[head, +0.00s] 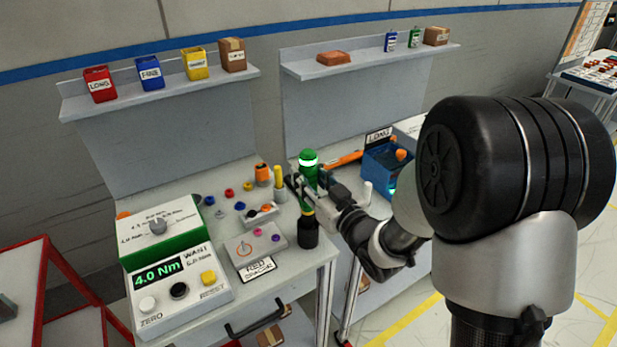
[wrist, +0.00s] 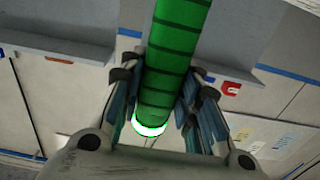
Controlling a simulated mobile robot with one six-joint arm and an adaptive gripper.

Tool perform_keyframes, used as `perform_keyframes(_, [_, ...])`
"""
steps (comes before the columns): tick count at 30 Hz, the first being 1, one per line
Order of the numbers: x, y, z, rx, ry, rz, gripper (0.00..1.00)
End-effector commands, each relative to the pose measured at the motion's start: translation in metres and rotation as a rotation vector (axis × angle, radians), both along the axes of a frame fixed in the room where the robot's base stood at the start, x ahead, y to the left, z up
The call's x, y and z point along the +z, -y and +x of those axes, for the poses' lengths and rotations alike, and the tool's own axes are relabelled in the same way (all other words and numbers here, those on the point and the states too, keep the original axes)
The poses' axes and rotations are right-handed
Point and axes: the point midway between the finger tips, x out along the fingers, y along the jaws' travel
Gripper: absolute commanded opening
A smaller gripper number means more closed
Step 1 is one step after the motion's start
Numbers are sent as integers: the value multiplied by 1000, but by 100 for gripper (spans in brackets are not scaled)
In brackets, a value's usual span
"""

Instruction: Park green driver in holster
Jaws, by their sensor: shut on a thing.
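The green driver (head: 308,172) is upright in the head view, with a lit green ring near its top and a dark lower end (head: 308,232) above the front edge of the bench. My gripper (head: 306,190) is shut around its body from the right. In the wrist view the driver's green ribbed body (wrist: 178,60) runs between the two fingers (wrist: 160,105), with the glowing ring near the palm. A blue open holder (head: 374,174) stands to the right by a LONG sign, with an orange part in it. I cannot tell whether this is the holster.
A torque tester (head: 160,285) reading 4.0 Nm stands on the bench at left. A small grey box (head: 254,246) and several coloured knobs lie beside the driver. An orange tool (head: 345,158) lies between driver and blue holder. Shelves (head: 165,95) with bins are behind.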

Motion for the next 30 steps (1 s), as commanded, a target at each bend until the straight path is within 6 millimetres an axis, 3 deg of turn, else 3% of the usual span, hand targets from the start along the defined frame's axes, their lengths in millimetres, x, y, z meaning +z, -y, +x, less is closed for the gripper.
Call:
perform_keyframes(27, [-10,0,0,0,4,1,0])
perform_keyframes(28, [-11,0,0,0,4,1,31])
perform_keyframes(30, [-10,0,0,0,4,1,36])
